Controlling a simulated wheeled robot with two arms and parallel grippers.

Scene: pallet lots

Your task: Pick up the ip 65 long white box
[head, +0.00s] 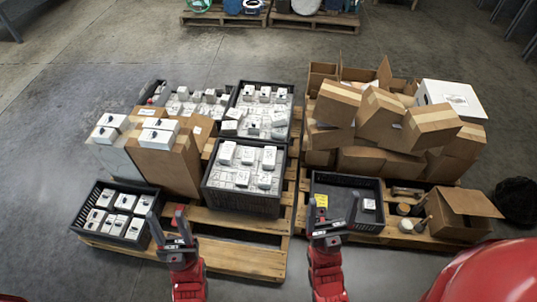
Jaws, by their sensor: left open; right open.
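Several small white boxes (227,153) stand and lie in a black crate (241,202) on the left pallet; some look longer than others. More white boxes (122,201) fill the low black crate (75,228) at front left, and others (158,131) lie on a brown carton. Their print is too small to read, so I cannot tell which is the ip 65 box. My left gripper (166,216) is open and empty in front of the crates, right of the low crate. My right gripper (331,214) is open and empty near the front of the right pallet.
The right pallet holds stacked brown cartons (376,113), a large white box (450,95), a mostly empty black crate (348,183) and an open carton (460,212). Bare pallet slats (245,260) lie in front of the middle crate. Concrete floor is clear at left.

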